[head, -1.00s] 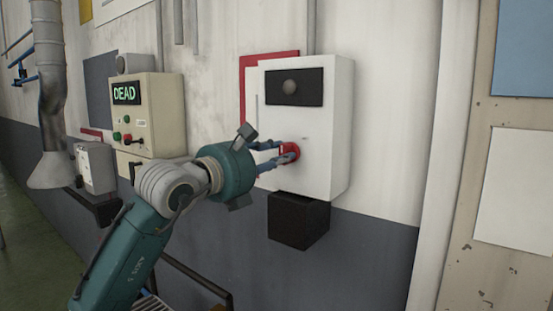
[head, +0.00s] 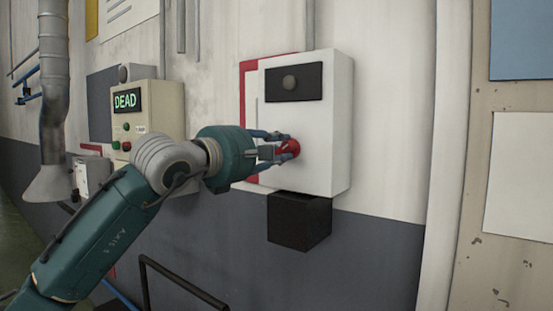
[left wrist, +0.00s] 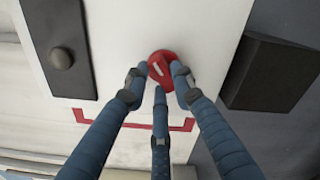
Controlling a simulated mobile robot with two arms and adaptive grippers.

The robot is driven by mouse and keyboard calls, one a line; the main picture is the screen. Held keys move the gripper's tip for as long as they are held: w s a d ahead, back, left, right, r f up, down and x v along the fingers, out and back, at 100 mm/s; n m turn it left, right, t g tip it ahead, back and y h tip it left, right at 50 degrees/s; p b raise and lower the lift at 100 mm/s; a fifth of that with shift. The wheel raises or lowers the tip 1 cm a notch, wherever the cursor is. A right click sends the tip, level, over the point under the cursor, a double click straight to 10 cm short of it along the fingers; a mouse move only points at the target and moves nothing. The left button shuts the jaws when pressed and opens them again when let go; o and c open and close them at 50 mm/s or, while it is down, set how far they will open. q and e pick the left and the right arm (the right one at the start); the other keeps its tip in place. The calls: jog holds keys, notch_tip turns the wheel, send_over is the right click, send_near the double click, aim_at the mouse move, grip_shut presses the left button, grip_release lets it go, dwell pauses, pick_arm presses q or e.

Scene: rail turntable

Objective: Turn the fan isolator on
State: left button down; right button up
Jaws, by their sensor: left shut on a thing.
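The fan isolator is a white wall box (head: 325,115) with a red rotary knob (head: 294,148) low on its front and a black plate (head: 309,82) with a grey round lamp above. My left gripper (head: 284,149) is shut on the red knob, with its blue fingers around it. In the left wrist view the fingers (left wrist: 160,82) sit at the edge of the red knob (left wrist: 162,66), which bears a pale pointer line set at a slant. Any position labels are too small to read. My right gripper is not in view.
A cream control box (head: 150,118) with a lit "DEAD" display and several buttons stands to the left. A black box (head: 299,218) sits under the isolator. A dark handrail (head: 185,283) runs below my arm.

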pick_arm(q)
jog(key=m+b, duration=0.1)
jog(key=m, duration=0.2)
jog(key=shift+m, duration=0.3)
jog(key=shift+s+d+m+b, duration=0.15)
jog(key=shift+m+b, duration=0.25)
jog(key=shift+m, duration=1.4)
jog(key=c, duration=1.4)
grip_release()
jog(key=shift+c, duration=0.2)
jog(key=shift+r, duration=0.1)
jog(key=v, duration=1.2)
jog(key=shift+d, duration=0.1)
